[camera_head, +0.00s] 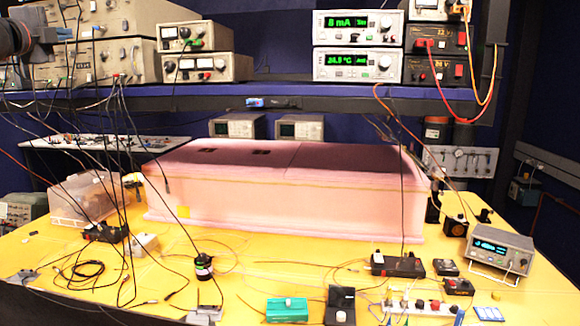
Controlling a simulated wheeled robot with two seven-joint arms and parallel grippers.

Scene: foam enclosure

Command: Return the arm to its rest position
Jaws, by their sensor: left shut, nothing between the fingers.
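My left gripper (50,36) shows at the top left corner, its dark wrist cut off by the picture's left edge. It is shut and empty, held up in front of the stacked instruments and well above the table. My right gripper is not in view. The pink foam enclosure (330,210) stands closed on the yellow table (235,262), apart from my left gripper.
A shelf (280,97) carries instruments, including two lit green displays (358,22). Dark cables (118,150) hang below my left gripper to the table. A clear plastic box (85,200) stands at left, a meter (498,252) at right. Small devices and wires cover the table front.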

